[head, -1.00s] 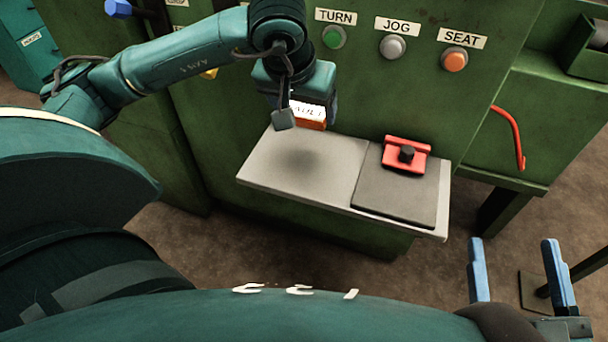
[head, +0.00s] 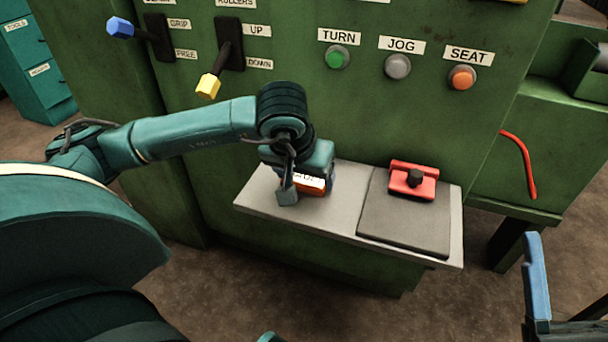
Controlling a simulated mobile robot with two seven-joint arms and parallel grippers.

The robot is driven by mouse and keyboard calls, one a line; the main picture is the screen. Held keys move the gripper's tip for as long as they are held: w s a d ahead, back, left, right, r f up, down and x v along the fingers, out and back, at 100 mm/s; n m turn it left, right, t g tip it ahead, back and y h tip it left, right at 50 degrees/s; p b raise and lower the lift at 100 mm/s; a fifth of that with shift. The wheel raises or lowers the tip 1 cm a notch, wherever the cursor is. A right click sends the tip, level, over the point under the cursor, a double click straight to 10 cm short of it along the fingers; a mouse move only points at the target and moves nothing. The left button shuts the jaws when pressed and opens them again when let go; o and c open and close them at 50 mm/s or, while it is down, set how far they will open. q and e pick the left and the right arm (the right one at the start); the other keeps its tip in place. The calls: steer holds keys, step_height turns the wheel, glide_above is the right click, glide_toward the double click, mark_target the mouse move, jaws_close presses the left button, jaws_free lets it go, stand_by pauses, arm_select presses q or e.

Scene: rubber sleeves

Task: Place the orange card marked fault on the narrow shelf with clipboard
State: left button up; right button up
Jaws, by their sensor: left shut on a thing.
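The orange card (head: 311,184) has a white label whose lettering is only partly readable. My left gripper (head: 308,192) is shut on it, low over the left part of the narrow shelf (head: 262,196). I cannot tell whether the card touches the shelf. The gripper covers part of the card. On the shelf's right part lies a dark grey clipboard (head: 400,222) with a red clamp (head: 414,180) and a black knob at its top.
Behind the shelf rises a green machine panel with green (head: 337,57), grey (head: 398,66) and orange (head: 462,77) buttons. Blue-tipped (head: 122,28) and yellow-tipped (head: 208,86) levers stick out at the upper left. A red curved handle (head: 520,165) is at the right. Bare shelf shows left of the clipboard.

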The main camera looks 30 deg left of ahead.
arm_select(q)
steer(key=shift+f, duration=0.15)
steer(key=o, duration=1)
arm_select(e)
steer(key=shift+r+y, duration=0.2)
steer(key=shift+y, duration=0.1)
steer(key=shift+r, duration=0.1)
arm_select(q)
steer(key=shift+r, duration=0.45)
steer(key=p+v, duration=0.4)
steer(key=v, duration=0.7)
steer(key=shift+s+r+p, duration=0.2)
steer(key=shift+s+p, duration=0.05)
steer(key=shift+p, duration=0.1)
arm_select(e)
step_height(320, 180, down, 6)
steer(key=m+g+h, duration=0.1)
steer(key=m+h, duration=0.4)
steer(key=shift+s+a+f+g, duration=0.25)
steer(key=shift+s+a+g, duration=0.1)
steer(key=shift+s+g, duration=0.1)
